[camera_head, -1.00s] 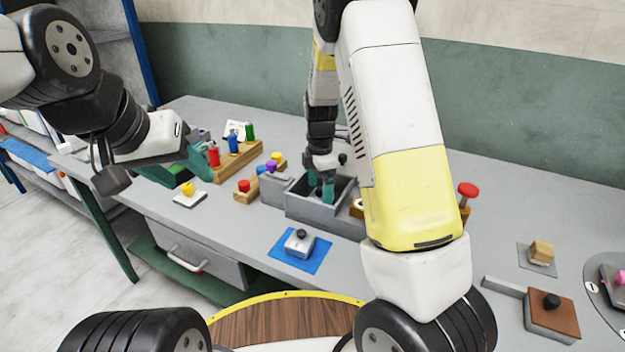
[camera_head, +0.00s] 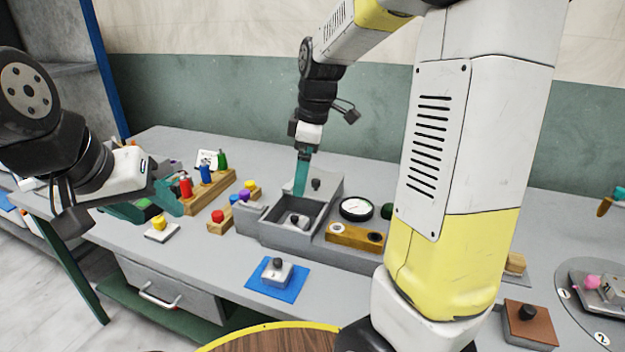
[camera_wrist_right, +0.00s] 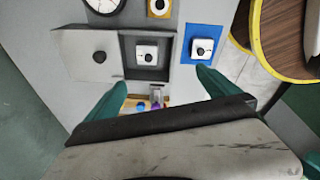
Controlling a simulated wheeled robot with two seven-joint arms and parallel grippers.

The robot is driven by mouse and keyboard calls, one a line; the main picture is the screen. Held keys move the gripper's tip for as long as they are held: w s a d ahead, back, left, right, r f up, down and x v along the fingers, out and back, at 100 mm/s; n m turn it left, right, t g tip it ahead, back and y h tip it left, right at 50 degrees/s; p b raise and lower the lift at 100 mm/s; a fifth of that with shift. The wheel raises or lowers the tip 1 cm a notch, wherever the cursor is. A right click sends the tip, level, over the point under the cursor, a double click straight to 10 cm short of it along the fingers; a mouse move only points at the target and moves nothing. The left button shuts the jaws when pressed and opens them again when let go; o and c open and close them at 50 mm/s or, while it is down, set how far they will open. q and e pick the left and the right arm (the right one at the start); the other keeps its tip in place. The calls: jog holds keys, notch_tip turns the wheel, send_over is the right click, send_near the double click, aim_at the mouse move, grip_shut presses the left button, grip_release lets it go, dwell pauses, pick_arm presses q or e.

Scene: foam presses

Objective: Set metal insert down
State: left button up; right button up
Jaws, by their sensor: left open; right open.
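A light metal insert with a dark knob (camera_head: 294,222) sits inside the open grey box (camera_head: 268,236); it shows in the right wrist view (camera_wrist_right: 147,53) too. A second similar insert (camera_head: 278,271) rests on the blue mat (camera_head: 256,285), also in the wrist view (camera_wrist_right: 202,46). My right gripper (camera_head: 300,190) is above the box's back side, empty and apart from the insert; its green fingers are spread in the wrist view (camera_wrist_right: 160,85). My left gripper (camera_head: 160,202) is open at the left, near the wooden rack; whether it touches anything is unclear.
The wooden rack (camera_head: 216,190) holds red, blue and green cylinders. A yellow-knobbed piece (camera_head: 160,229) stands near the front edge. A round gauge (camera_head: 356,208) and wooden block (camera_head: 352,235) are right of the box. My right arm hides part of the table's right side.

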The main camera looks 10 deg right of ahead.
jog(key=s+r+m+t, duration=0.2)
jog(key=s+r+m, duration=0.1)
jog(key=s+m, duration=0.4)
jog(key=s+d+r+m+t, duration=0.1)
jog(key=s+r+m+t, duration=0.1)
jog(key=s+m, duration=0.4)
jog(key=s+r, duration=0.1)
jog(key=s, duration=0.4)
jog(key=shift+d+m+t+y, duration=0.25)
jog(key=shift+m+t+y, duration=0.05)
jog(key=shift+m, duration=0.1)
